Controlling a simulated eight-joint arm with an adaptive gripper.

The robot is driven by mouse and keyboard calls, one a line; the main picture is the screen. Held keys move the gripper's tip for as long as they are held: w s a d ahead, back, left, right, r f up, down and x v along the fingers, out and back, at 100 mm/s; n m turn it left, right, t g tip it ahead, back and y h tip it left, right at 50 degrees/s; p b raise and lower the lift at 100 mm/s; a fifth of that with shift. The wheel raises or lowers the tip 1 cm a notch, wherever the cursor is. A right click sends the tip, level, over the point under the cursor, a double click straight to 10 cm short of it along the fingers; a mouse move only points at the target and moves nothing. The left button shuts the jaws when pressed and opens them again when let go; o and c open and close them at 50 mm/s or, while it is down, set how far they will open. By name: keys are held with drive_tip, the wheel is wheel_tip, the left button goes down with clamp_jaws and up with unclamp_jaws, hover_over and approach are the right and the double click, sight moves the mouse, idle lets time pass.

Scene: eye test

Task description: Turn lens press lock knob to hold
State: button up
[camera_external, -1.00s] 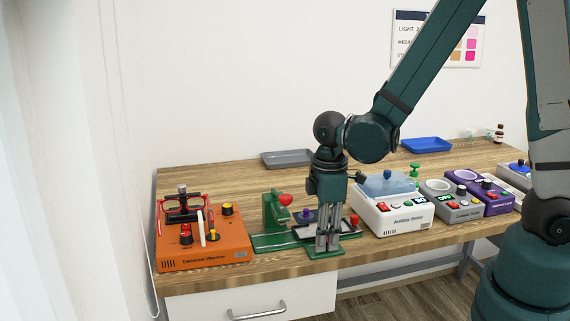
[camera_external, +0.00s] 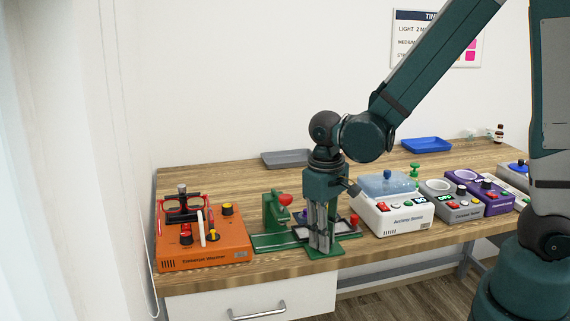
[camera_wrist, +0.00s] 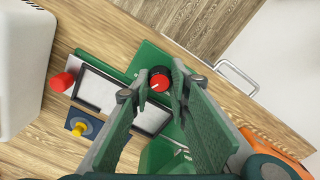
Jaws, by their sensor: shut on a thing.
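The lens press is green, with an upright post (camera_external: 271,212) and a red ball-ended lever (camera_external: 285,199) left of my gripper (camera_external: 321,248). In the wrist view, a round knob (camera_wrist: 160,79) with a red top, white pointer mark and black rim sits on the green base (camera_wrist: 146,58). My gripper's fingers (camera_wrist: 160,92) stand one on either side of this knob, closed on it, pointing down. In the external view the fingers hide the knob. I cannot read any markings around it.
A dark-framed plate (camera_wrist: 152,119), a red cylinder (camera_wrist: 62,82) and a yellow knob (camera_wrist: 82,128) lie close by. The table's front edge is near.

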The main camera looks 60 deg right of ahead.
drive_tip(key=shift+m+b, duration=0.35)
drive_tip(key=shift+m, duration=1.65)
drive_tip(key=o, duration=0.6)
drive_tip(key=shift+o, duration=0.2)
drive_tip(key=shift+r, duration=0.15)
wheel_tip(320, 180, up, 12)
drive_tip(key=shift+w+a, duration=0.15)
drive_tip(key=shift+a, duration=0.05)
